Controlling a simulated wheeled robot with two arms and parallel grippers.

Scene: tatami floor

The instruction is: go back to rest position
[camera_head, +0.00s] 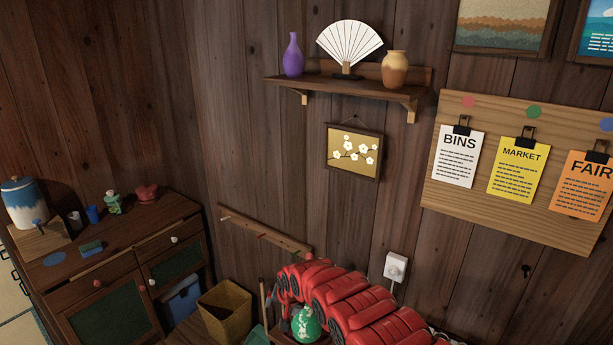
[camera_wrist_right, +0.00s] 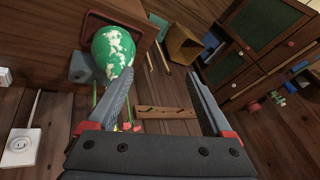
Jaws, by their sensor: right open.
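My right gripper (camera_wrist_right: 162,88) is open in the right wrist view. Its two dark fingers stand wide apart, with nothing held between them; the wall shows through the gap. My red right arm comes in from the bottom of the head view, and its fingers are hard to make out there. A green vase with white blossom-like patches (camera_wrist_right: 112,50) is beside the left-hand finger in the wrist view. It also shows low in the head view (camera_head: 306,326), partly hidden by my arm. Whether finger and vase touch cannot be told. My left gripper is not in view.
A peg rail (camera_head: 264,232) and a white wall fixture (camera_head: 396,267) are on the wooden wall near my arm. A wall shelf (camera_head: 345,88) holds two vases and a fan. A dark cabinet (camera_head: 110,262) and an open bin (camera_head: 226,312) stand left.

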